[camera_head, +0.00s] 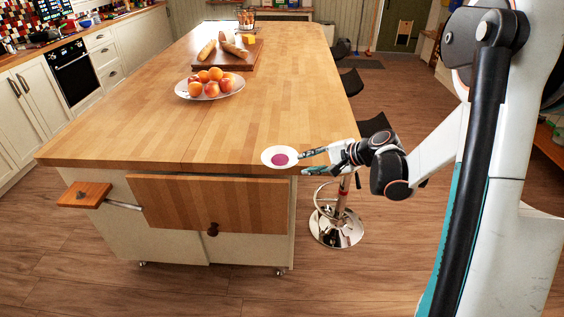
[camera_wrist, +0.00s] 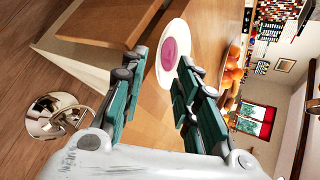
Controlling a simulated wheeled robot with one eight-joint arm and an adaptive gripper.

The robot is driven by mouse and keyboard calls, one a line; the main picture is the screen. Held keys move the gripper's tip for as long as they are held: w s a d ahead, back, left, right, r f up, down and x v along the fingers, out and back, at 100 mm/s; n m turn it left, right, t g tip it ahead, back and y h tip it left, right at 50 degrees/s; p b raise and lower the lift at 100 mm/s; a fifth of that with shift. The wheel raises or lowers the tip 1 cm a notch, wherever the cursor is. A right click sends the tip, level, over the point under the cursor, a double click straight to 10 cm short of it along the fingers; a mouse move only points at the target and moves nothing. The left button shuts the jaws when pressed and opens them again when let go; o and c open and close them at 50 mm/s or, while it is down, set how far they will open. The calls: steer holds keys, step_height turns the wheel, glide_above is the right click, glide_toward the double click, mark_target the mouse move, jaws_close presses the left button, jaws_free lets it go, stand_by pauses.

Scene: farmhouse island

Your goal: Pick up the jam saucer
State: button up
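The jam saucer (camera_head: 267,155) is a small white dish with a round magenta patch of jam (camera_head: 280,159) in it. It is at the near right corner of the wooden island top (camera_head: 220,130). My gripper (camera_head: 303,163) is at its right side, with its fingers pointing at the saucer. In the wrist view the saucer (camera_wrist: 178,27) shows ahead of and between the two fingertips (camera_wrist: 163,62). The fingers are apart, with wood showing between them. I cannot tell whether either fingertip touches the rim.
An oval plate (camera_head: 236,90) of oranges and apples and a board (camera_head: 252,60) with bread loaves stand farther back. A chrome-based stool (camera_head: 338,232) stands below my gripper.

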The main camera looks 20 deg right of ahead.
mark_target(284, 167)
steer(key=b+x, duration=0.3)
steer(key=x, duration=0.5)
steer(key=shift+w+d, duration=0.1)
steer(key=shift+d, duration=0.05)
steer(key=shift+c, duration=0.6)
jaws_close()
